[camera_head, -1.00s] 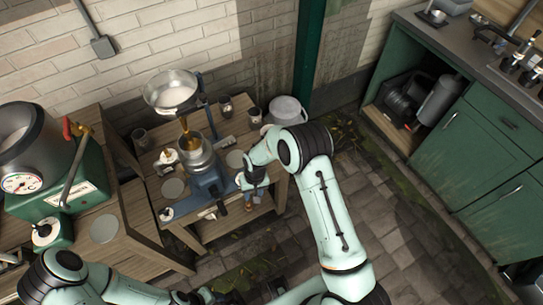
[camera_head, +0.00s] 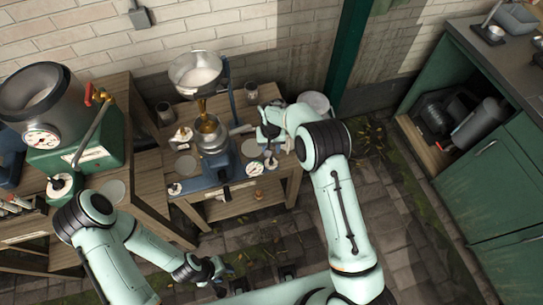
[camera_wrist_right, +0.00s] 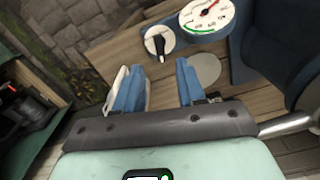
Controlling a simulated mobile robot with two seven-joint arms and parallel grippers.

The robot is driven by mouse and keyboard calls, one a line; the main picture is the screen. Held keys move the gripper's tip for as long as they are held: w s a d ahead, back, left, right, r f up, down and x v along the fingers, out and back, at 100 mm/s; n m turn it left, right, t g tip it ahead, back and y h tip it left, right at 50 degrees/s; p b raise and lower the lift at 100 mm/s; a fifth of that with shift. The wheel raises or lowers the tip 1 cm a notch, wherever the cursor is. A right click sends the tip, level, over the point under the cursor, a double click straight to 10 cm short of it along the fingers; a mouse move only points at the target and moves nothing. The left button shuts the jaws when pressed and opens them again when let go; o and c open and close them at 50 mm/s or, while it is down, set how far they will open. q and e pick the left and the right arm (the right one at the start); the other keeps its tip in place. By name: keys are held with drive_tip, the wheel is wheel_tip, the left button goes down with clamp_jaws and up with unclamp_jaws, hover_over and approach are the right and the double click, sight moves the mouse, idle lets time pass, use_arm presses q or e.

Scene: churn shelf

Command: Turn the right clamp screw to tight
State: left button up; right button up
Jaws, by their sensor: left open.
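The right clamp screw appears to be the black knob on a white disc (camera_head: 270,163) beside the machine's blue base (camera_head: 222,178); the knob (camera_wrist_right: 158,42) also shows in the right wrist view, next to a white gauge (camera_wrist_right: 207,17). A similar knob (camera_head: 174,188) is at the base's left. My right gripper (camera_wrist_right: 160,86) is open, its blue fingers apart, with the knob beyond the fingertips and not between them. In the head view the right gripper (camera_head: 268,132) is above the table's right end, partly hidden by its arm. My left gripper (camera_head: 218,272) is open, low in front of the table.
A metal bowl (camera_head: 198,70) stands above the machine. A metal cup (camera_head: 251,91) and a pale pot (camera_head: 315,102) are behind my right arm. A green boiler (camera_head: 75,150) is at left. A green cabinet (camera_head: 490,175) is at right.

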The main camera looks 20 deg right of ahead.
sight(271, 159)
wheel_tip(271, 159, down, 7)
drive_tip(key=shift+r, duration=0.15)
clamp_jaws()
